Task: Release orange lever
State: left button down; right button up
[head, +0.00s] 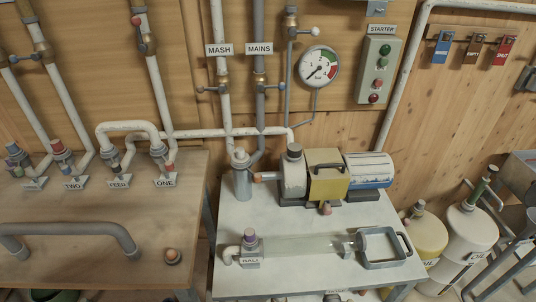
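No lever stands out as clearly orange. A small orange-brown handle (262,177) sticks out to the left of the pump body on the white table. Another orange-brown knob (325,208) sits low in front of the yellow box (327,178). Which of these is the orange lever, I cannot tell. The pump (293,172) is grey-white and joins the box and a blue and white motor (368,170). Neither of my grippers shows in the head view.
The white table (225,220) also bears a clear tube (305,246) labelled HALL and a grey frame (384,248). A brown bench (110,215) with pipes stands left. A gauge (318,67) and starter box (377,69) hang behind. Drums (468,228) stand right.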

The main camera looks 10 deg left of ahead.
aim_at(257, 176)
jog(key=l, duration=1.6)
jog(key=i+l+z, duration=0.05)
